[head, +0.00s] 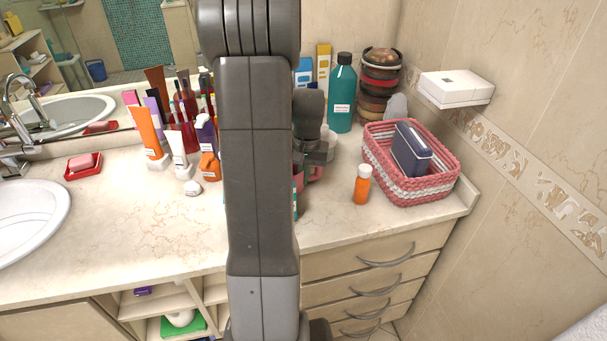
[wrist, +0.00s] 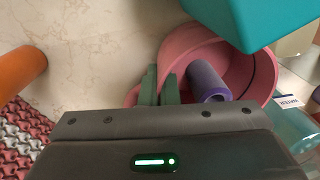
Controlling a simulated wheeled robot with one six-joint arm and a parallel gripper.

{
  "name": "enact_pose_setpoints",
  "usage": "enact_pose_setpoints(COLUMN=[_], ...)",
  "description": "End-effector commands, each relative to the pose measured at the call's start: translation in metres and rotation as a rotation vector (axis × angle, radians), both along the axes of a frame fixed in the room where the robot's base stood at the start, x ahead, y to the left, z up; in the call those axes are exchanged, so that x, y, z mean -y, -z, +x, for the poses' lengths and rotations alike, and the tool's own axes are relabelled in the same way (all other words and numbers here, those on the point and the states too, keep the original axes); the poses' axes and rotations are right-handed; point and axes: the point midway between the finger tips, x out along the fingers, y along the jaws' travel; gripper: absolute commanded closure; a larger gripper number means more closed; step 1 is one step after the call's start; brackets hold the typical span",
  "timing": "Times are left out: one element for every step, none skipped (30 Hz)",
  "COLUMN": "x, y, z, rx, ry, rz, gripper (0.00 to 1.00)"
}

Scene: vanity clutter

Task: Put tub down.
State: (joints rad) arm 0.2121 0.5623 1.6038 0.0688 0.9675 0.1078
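The tub is a round pink open container (wrist: 178,52) in the wrist view, with a purple cylinder (wrist: 206,82) inside it. My gripper (wrist: 160,86) has its two green fingers close together on the tub's near-left wall, one on each side of the rim. Whether the tub touches the counter or hangs just above it cannot be told.
A teal block (wrist: 250,18) overlaps the tub's far side in the wrist view. An orange bottle (head: 362,186) and a pink-white woven basket (head: 440,185) stand to the right. Bottles and tubes crowd the back. The counter (head: 140,225) is clear at front left.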

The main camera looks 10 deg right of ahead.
Motion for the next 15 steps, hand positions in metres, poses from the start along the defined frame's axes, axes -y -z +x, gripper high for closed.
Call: enact_pose_setpoints(x=[0.0001,0.0001,0.0000,0.0000,0.0000,0.0000,0.0000,0.0000,0.0001,0.0001,0.0001,0.0001,0.0001,0.0001,0.0001], y=[-0.0003,-0.0003,0.0000,0.0007,0.0019,0.0035,0.0035,0.0027,0.0025,0.0025,0.0024,0.0024,0.0024,0.0024,0.0023], z=[0.0001,0.0001,0.0001,0.0001,0.0001,0.0000,0.0000,0.0000,0.0000,0.0000,0.0000,0.0000,0.0000,0.0000,0.0000], rx=[0.000,0.000,0.000,0.000,0.000,0.000,0.000,0.000,0.000,0.000,0.000,0.000,0.000,0.000,0.000], ry=[0.000,0.000,0.000,0.000,0.000,0.000,0.000,0.000,0.000,0.000,0.000,0.000,0.000,0.000,0.000], rz=[0.000,0.000,0.000,0.000,0.000,0.000,0.000,0.000,0.000,0.000,0.000,0.000,0.000,0.000,0.000], gripper=[1.00,1.00,1.00,1.00,1.00,1.00,0.97,0.91,0.83,0.77,0.77,0.77,0.77,0.77,0.77])
